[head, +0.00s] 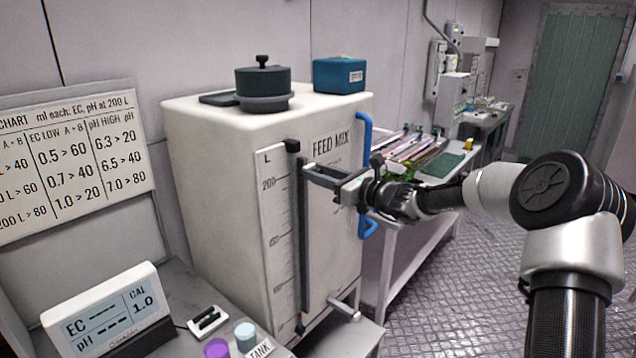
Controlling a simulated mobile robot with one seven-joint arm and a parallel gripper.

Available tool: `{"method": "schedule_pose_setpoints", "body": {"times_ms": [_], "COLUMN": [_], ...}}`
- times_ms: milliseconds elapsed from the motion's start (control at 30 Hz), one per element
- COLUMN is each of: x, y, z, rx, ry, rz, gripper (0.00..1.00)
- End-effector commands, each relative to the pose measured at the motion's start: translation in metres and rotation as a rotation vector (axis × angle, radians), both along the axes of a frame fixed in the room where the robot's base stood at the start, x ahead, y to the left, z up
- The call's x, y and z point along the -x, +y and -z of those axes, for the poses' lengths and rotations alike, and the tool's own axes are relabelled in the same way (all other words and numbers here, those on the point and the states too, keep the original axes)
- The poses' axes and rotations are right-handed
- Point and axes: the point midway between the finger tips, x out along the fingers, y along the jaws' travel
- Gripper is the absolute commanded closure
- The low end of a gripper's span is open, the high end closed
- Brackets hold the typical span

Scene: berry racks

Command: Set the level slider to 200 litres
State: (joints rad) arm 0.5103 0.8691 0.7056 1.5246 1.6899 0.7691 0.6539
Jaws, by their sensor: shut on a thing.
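The feed mix tank (215,185) is a tall off-white box with a vertical litre scale (277,240) on its front. The 200 mark (268,183) is near the scale's top. A dark upright rail (295,235) with a black end block runs beside the scale. My gripper (312,174) reaches in from the right and is shut at the level slider, near the rail's upper part and roughly level with the 200 mark. The slider itself is mostly hidden by the fingers, so its exact reading cannot be told.
A blue handle (366,130) is on the tank's right edge, close to my wrist. A tap (344,308) sticks out low on the front. A dark lidded pot (264,84) and a blue box (339,75) stand on top. An EC/pH meter (108,312) is at lower left.

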Motion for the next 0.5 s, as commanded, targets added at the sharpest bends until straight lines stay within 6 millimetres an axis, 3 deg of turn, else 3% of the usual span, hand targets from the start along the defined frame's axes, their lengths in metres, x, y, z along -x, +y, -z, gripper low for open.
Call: {"method": "schedule_pose_setpoints", "body": {"times_ms": [467, 500], "x": [-0.0032, -0.0032], "y": [-0.0052, -0.0050], "z": [-0.0106, -0.0109], "rx": [-0.001, -0.001], "ry": [-0.003, -0.003], "rz": [0.012, 0.012], "gripper": [1.00, 0.67]}}
